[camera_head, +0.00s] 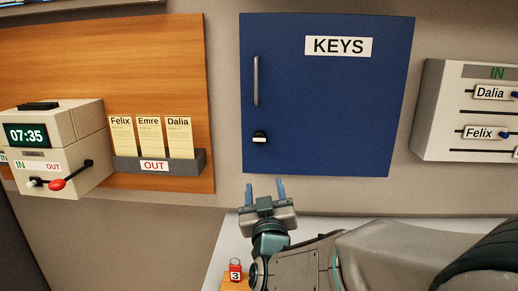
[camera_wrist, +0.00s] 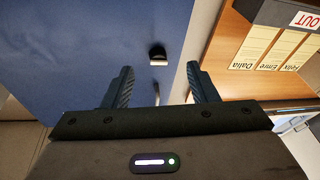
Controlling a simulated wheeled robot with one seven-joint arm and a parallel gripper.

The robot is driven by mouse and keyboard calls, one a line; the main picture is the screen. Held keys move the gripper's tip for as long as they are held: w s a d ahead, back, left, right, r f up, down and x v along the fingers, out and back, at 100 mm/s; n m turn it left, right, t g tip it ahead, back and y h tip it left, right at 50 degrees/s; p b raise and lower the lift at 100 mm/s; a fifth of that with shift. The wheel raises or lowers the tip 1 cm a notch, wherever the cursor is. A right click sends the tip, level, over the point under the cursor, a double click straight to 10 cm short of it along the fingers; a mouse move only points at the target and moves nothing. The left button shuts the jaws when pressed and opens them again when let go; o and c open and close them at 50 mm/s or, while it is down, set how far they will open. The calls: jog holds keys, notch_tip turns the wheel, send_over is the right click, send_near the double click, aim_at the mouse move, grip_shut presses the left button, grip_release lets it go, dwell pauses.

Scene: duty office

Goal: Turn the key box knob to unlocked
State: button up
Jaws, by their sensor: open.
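The blue key box (camera_head: 330,120) hangs on the wall with its door shut and a KEYS label near its top. Its small black knob (camera_head: 260,137) with a white bar sits low on the left side of the door, below a grey vertical handle (camera_head: 256,80). The knob also shows in the wrist view (camera_wrist: 158,56), beyond the fingertips. My gripper (camera_head: 265,190) is below the knob, apart from it. Its two fingers (camera_wrist: 160,85) are spread and nothing is between them. In the head view the white bar looks roughly level.
A time clock (camera_head: 55,150) with a red-tipped lever and an OUT card rack (camera_head: 160,165) are on the wooden panel at left. A grey IN board (camera_head: 470,110) is at right. A red padlock-shaped tag marked 3 (camera_head: 236,270) stands below my gripper.

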aim_at(260, 142)
jog(key=w+r+p, duration=0.1)
jog(key=w+r, duration=0.1)
jog(key=w, duration=0.2)
jog(key=w+a+r+t+p, duration=0.1)
jog(key=w+r, duration=0.1)
jog(key=w, duration=0.2)
jog(key=w+r+t+h+p, duration=0.1)
jog(key=w+r, duration=0.1)
jog(key=w, duration=0.1)
jog(key=shift+w+a+r, duration=0.35)
jog(key=shift+w, duration=0.05)
jog(key=c, duration=1)
